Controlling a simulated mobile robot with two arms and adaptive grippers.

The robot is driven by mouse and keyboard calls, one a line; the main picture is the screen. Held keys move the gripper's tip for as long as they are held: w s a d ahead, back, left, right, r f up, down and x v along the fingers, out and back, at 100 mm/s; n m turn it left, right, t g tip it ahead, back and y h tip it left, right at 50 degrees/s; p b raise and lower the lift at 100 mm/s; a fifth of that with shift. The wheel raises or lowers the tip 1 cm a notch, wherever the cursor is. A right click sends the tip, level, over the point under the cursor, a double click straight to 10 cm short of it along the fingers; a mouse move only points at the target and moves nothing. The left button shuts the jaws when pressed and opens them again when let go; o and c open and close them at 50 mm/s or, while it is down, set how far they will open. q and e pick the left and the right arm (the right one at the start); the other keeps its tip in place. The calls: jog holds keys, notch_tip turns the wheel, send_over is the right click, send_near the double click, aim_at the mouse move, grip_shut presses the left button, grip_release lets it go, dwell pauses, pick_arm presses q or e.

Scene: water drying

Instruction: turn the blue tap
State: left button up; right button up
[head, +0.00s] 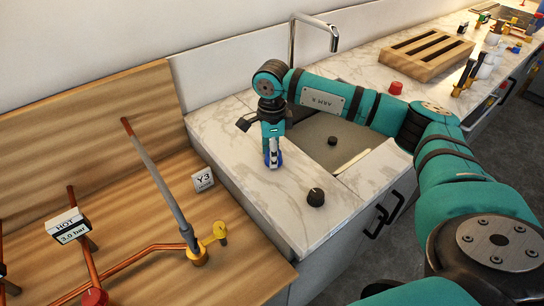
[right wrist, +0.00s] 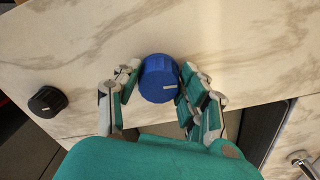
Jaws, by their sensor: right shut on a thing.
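The blue tap is a round ridged knob (right wrist: 158,80) with a white mark on its top. It stands on the marble counter, and the mark points to the right in the right wrist view. My right gripper (right wrist: 156,88) has a finger on each side of the knob and is shut on it. In the head view the gripper (head: 273,160) points down at the counter left of the sink. The tap (head: 279,160) is mostly hidden there by the fingers. My left gripper is not in view.
A black knob (head: 316,197) stands nearer the counter's front edge. A red knob (head: 396,88) is beyond the sink (head: 318,146), which my arm crosses. A chrome faucet (head: 292,42) rises at the back. Pipes and a Y3 sign (head: 203,179) stand on the wooden bench at left.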

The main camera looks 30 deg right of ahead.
jog(key=shift+r+n+b, duration=0.1)
jog(key=shift+n+b, duration=0.2)
jog(key=shift+n, duration=0.3)
jog(key=o, duration=1.2)
jog(key=shift+c, duration=0.2)
notch_tip(320, 180, up, 12)
